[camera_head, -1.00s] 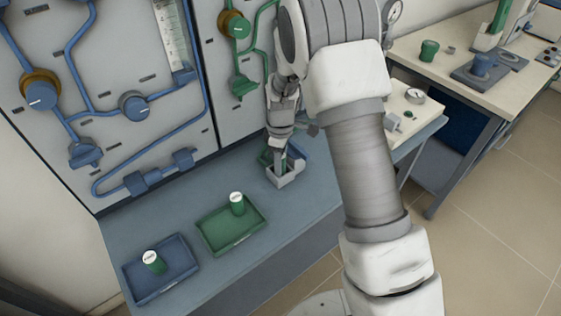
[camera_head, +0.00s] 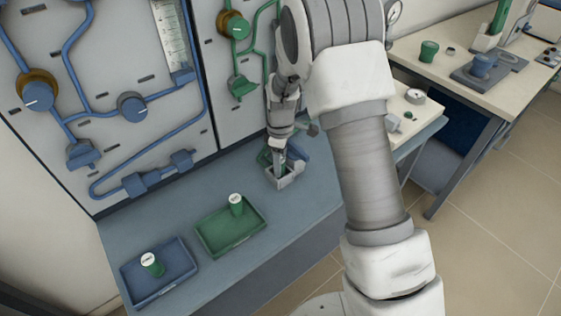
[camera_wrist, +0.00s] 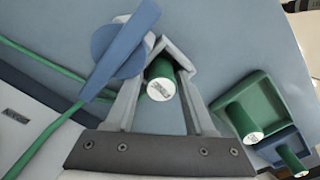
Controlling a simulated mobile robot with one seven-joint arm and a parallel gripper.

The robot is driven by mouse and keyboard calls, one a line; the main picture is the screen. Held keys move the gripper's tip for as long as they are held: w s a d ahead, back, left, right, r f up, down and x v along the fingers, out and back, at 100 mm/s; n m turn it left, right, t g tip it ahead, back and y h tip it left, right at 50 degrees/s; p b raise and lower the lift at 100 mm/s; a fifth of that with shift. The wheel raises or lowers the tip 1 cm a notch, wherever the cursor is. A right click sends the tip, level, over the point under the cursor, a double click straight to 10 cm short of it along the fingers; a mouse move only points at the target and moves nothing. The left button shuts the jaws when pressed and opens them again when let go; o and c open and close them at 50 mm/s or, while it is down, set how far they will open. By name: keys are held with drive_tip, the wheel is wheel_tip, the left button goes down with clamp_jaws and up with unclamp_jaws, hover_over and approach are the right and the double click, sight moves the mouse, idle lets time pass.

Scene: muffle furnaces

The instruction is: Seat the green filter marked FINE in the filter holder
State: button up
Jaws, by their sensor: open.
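A green filter (camera_wrist: 158,78) with a white, marked top stands between the two fingers of my gripper (camera_wrist: 160,68) in the wrist view. Its label is too small to read for sure. The fingers are apart, on either side of the filter. The light-grey filter holder (camera_head: 287,181) is on the bench under my gripper (camera_head: 281,161) in the head view; part of its rim (camera_wrist: 180,50) shows behind the filter in the wrist view. The filter stands within the holder's outline, but its base is hidden, so I cannot tell its depth.
A green tray (camera_head: 245,240) and a blue tray (camera_head: 165,289) each hold a green white-topped filter. A blue valve handle (camera_wrist: 122,50) is close to my left finger in the wrist view. The pipe panel (camera_head: 170,120) stands behind the bench. Bench space right of the holder is partly clear.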

wheel_tip(320, 180, up, 17)
drive_tip(key=p, duration=0.3)
drive_tip(key=shift+s+r, duration=0.2)
drive_tip(key=shift+s, duration=0.05)
drive_tip(key=s+d+r+m+t+p, duration=0.1)
drive_tip(key=s+d+r+m+p, duration=0.15)
drive_tip(key=s+r, duration=0.45)
drive_tip(key=s+d+r+m+t+p, duration=0.15)
drive_tip(key=s+d+r+m, duration=0.3)
drive_tip(key=r, duration=0.45)
drive_tip(key=s+d+r+m+t+p, duration=0.1)
drive_tip(key=s+r+m, duration=0.1)
drive_tip(key=s, duration=0.5)
drive_tip(key=s+d+r+m+t+p, duration=0.2)
drive_tip(key=s+m, duration=0.3)
drive_tip(key=s, duration=0.2)
drive_tip(key=shift+s, duration=0.4)
drive_tip(key=shift+d+r, duration=0.1)
drive_tip(key=shift+c, duration=0.2)
